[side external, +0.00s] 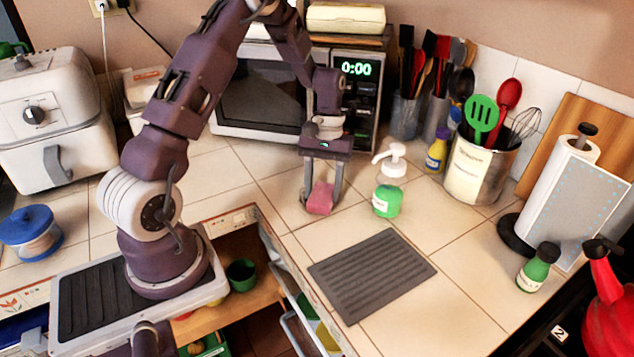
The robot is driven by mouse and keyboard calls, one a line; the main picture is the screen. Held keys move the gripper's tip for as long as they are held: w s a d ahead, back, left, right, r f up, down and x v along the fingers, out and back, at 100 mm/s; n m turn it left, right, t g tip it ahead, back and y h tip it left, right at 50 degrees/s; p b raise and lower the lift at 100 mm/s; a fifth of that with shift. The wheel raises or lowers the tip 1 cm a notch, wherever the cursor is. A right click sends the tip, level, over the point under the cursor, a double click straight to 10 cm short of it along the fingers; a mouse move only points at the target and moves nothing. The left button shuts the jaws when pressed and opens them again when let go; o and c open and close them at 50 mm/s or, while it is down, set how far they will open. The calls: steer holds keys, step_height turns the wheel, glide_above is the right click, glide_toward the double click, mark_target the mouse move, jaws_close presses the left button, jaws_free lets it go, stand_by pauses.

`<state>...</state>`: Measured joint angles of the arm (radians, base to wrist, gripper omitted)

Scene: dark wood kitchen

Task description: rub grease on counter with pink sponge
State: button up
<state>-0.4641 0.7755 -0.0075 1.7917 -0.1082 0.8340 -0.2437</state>
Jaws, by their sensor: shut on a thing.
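My gripper (321,186) points down over the tiled counter (255,158), in front of the microwave. It is shut on a pink sponge (320,199), which sits between the fingertips at or just above the counter surface; I cannot tell whether it touches. No grease patch can be made out on the counter; the area behind the sponge and fingers is partly hidden.
A green soap bottle with a white pump (387,198) stands just right of my gripper. A dark ribbed mat (371,274) lies in front. The microwave (270,100) is behind. A utensil crock (478,170) and paper towel roll (565,195) stand right. An open drawer (290,290) is at the front edge.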

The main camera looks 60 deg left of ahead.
steer(key=shift+d+f, duration=0.1)
steer(key=shift+d, duration=1.95)
steer(key=shift+a, duration=5.5)
step_height(320, 180, up, 8)
steer(key=shift+d, duration=0.1)
